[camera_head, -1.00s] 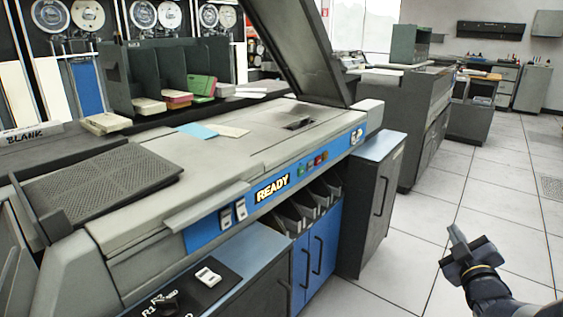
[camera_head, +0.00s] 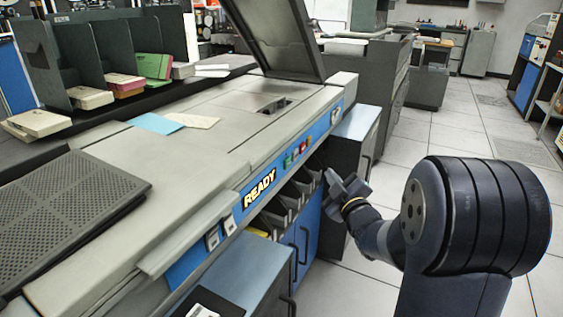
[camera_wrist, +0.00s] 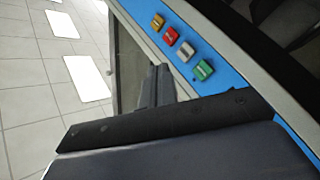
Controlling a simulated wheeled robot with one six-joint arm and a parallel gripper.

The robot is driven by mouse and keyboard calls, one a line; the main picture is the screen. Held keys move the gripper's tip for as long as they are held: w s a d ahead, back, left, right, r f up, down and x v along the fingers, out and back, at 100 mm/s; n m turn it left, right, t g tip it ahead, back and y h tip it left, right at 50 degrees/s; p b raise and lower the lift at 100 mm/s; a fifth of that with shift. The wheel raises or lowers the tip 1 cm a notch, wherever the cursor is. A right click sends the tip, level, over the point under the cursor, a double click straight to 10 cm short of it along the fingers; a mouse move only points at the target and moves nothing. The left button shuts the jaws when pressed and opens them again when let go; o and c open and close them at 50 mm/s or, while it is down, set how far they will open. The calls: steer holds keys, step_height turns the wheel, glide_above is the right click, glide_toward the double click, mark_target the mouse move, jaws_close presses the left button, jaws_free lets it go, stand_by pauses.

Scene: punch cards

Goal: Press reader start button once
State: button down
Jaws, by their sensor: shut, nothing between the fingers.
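The card reader (camera_head: 190,150) carries a blue front panel with a READY sign (camera_head: 260,189). To the right of the sign is a row of small buttons: green (camera_head: 288,161), grey-white, red (camera_head: 304,146) and yellow. In the wrist view the yellow (camera_wrist: 157,22), red (camera_wrist: 170,37), grey-white (camera_wrist: 185,51) and green (camera_wrist: 203,70) buttons show clearly; their labels are too small to read. My gripper (camera_head: 334,178) is shut and empty, in front of the panel, to the right of and below the buttons. Its fingers (camera_wrist: 156,85) also show in the wrist view, apart from the buttons.
Card pockets (camera_head: 285,205) and blue cabinet doors (camera_head: 308,230) lie under the panel. A dark cabinet (camera_head: 352,150) stands at the reader's right end. A raised lid (camera_head: 275,40) rises at the back. The tiled floor (camera_head: 440,125) is open on the right.

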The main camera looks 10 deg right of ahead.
mark_target(288, 163)
steer(key=w+a, duration=0.5)
steer(key=a, duration=0.2)
steer(key=shift+a+b, duration=0.2)
steer(key=shift+b, duration=0.1)
steer(key=shift+a, duration=0.1)
stand_by(2.2)
steer(key=shift+w+a+b, duration=0.2)
steer(key=shift+b, duration=0.25)
